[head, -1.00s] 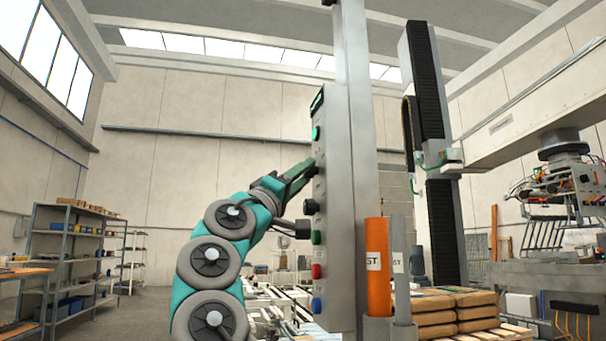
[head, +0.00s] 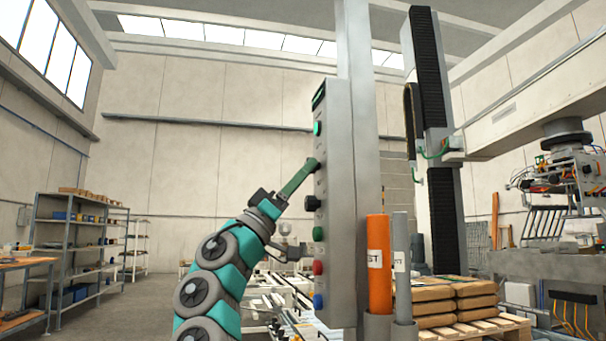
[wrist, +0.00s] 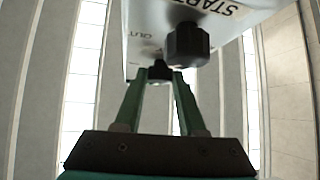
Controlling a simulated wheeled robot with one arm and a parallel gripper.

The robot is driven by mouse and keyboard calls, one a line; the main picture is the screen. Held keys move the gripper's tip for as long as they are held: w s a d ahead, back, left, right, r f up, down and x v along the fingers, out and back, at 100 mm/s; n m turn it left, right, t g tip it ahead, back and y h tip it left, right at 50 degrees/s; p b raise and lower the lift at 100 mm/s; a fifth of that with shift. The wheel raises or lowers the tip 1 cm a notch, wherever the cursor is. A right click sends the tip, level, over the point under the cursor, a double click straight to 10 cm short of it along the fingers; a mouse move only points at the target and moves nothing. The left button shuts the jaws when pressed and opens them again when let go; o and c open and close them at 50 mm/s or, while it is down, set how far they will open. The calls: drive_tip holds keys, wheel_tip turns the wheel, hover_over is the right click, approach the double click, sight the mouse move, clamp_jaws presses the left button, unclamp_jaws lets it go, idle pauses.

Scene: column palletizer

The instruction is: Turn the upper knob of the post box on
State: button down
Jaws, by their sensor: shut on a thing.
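The post box (head: 338,240) is a tall grey box on a post, with a column of coloured buttons and black knobs. My gripper (head: 312,165) reaches up from the lower left, its green fingers at the upper knob. In the wrist view, my gripper (wrist: 160,76) is shut on the small dark upper knob (wrist: 160,69), which is partly hidden between the fingertips. The lower knob (head: 312,203) is black and stands free below; a larger black knob (wrist: 187,45) shows near the START label. I cannot read the upper knob's angle.
An orange tube (head: 378,262) and a grey tube (head: 401,262) stand right of the box. Stacked sacks (head: 450,300) lie behind. Shelves (head: 75,245) stand far left.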

drive_tip(key=shift+w+m+g+h, duration=0.1)
drive_tip(key=shift+m+g+h, duration=0.4)
drive_tip(key=shift+m+g, duration=0.3)
drive_tip(key=c, duration=0.5)
unclamp_jaws()
drive_tip(key=b+v, duration=0.2)
drive_tip(key=v, duration=0.5)
drive_tip(key=shift+a+f+b, duration=0.2)
drive_tip(key=shift+f+b, duration=0.1)
